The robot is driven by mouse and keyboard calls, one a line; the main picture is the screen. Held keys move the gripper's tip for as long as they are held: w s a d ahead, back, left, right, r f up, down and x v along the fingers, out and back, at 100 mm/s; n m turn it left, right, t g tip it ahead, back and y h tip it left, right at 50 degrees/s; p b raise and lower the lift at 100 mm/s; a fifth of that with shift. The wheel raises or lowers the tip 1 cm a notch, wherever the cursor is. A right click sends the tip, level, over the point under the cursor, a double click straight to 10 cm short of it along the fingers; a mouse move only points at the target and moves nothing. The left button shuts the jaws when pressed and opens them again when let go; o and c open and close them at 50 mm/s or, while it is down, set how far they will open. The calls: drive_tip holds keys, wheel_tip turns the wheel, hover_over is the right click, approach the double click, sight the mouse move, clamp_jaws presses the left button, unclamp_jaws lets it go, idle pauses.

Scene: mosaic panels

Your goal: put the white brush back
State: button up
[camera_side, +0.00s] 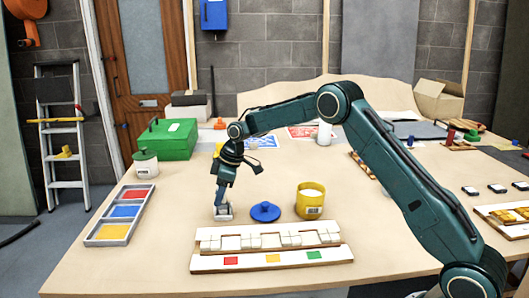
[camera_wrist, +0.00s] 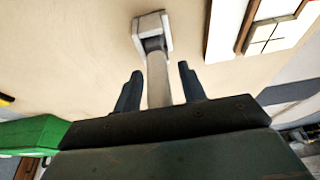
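The white brush shows in the wrist view as a pale handle (camera_wrist: 158,82) running to a white block-like end (camera_wrist: 152,28) with a dark grey part where they meet. In the side view its white end (camera_side: 223,213) is at the table surface, left of the blue lid. I cannot tell whether this end is the brush's head or a holder. My gripper (camera_wrist: 159,84) has one finger on each side of the handle, with a visible gap on both sides. In the side view my gripper (camera_side: 221,192) points down over the white end and hides most of the handle.
A blue lid (camera_side: 265,211) and a yellow pot (camera_side: 310,208) with white contents stand to the right. A white tile panel (camera_side: 272,262) lies in front. A three-colour tray (camera_side: 95,238) lies left, with a green box (camera_side: 166,140) behind. Bare table lies between tray and brush.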

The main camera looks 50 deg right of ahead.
drive_tip(key=shift+r, duration=0.1)
drive_tip(key=v, duration=1.2)
idle(0.6)
drive_tip(key=s+a+r+m+t+h, duration=0.1)
drive_tip(key=s+a+r+m, duration=0.1)
drive_tip(key=s+r, duration=0.6)
drive_tip(key=s+a+r+m+t, duration=0.15)
drive_tip(key=s+r, duration=0.25)
drive_tip(key=s, duration=0.7)
drive_tip(key=s+f+m, duration=0.2)
drive_tip(key=s+f, duration=0.1)
drive_tip(key=s, duration=0.8)
drive_tip(key=s+f+m+h, duration=0.1)
drive_tip(key=s+f+m, duration=0.2)
drive_tip(key=s, duration=0.8)
drive_tip(key=shift+s+h, duration=0.2)
drive_tip(key=shift+h, duration=0.1)
